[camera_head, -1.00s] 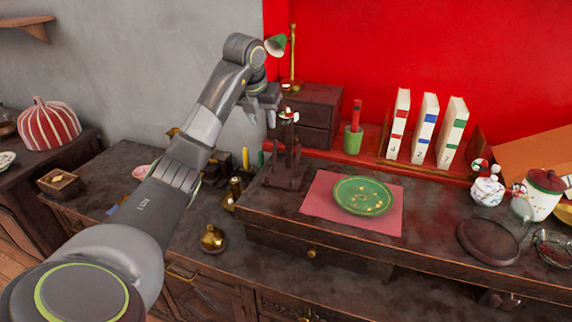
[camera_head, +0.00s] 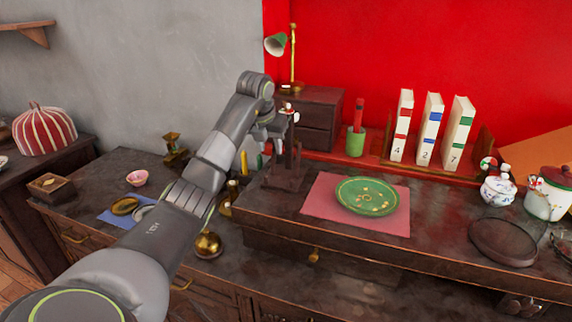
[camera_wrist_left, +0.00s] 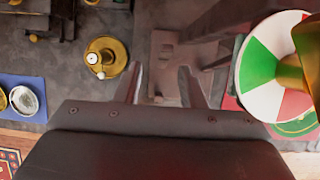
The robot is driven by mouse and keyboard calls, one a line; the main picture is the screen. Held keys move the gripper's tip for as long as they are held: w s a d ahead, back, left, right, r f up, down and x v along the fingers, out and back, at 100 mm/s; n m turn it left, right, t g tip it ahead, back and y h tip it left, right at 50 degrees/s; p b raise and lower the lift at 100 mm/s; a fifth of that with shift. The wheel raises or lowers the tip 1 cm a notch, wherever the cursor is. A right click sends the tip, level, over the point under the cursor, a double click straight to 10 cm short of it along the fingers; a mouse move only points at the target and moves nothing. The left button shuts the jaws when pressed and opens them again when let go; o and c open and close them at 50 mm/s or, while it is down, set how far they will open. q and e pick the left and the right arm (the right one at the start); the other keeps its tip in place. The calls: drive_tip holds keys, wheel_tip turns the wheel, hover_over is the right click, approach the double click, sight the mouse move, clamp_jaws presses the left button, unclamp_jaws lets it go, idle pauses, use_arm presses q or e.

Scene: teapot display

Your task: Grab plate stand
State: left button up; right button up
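The plate stand appears to be the dark wooden stand (camera_head: 287,178), upright at the left end of the raised dark counter, left of the green plate (camera_head: 367,196). My left gripper (camera_head: 277,128) is at the stand's upper part, close to its post; contact cannot be told. In the left wrist view the gripper (camera_wrist_left: 162,85) has its two fingers apart, with nothing clearly held between them. Brownish wooden parts of the stand (camera_wrist_left: 165,50) appear beyond the fingertips. My right gripper is not in view.
A green, white and red disc (camera_wrist_left: 262,62) is close to the right finger. A brass pot (camera_head: 207,244) stands below my forearm. A green lamp (camera_head: 276,44) and small drawers (camera_head: 318,115) are behind. Numbered books (camera_head: 430,128) stand to the right.

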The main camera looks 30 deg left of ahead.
sight(274, 156)
use_arm(q)
drive_tip(key=x, duration=0.5)
drive_tip(key=shift+w+d+f, duration=0.1)
drive_tip(key=shift+d+f, duration=0.1)
clamp_jaws()
